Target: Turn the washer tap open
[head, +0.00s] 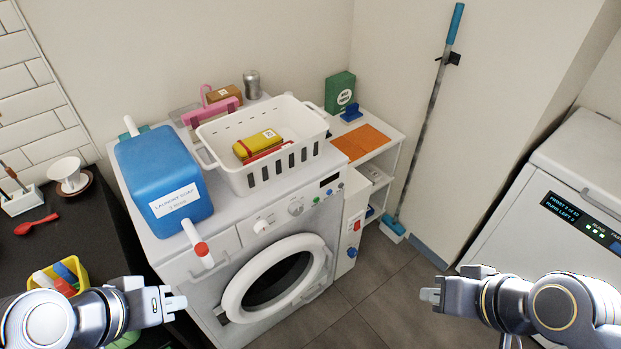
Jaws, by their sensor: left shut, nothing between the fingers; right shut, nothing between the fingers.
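A blue knob (351,253) sits low on a narrow white panel (350,225) beside the front-loading washer (230,245); it may be the washer tap, but its setting is too small to read. A red switch (357,225) is above it. My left gripper (181,303) is shut and empty, in front of the washer's lower left side. My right gripper (430,295) is shut and empty, to the right of and nearer than the blue knob. Neither gripper appears to touch anything.
A blue laundry soap container (160,165) with a red-tipped white spout (201,251) stands on the washer's left. A white basket (245,180) holds a yellow pack. A mop (425,125) leans right of the shelf (380,160). Floor (375,310) between the grippers is clear.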

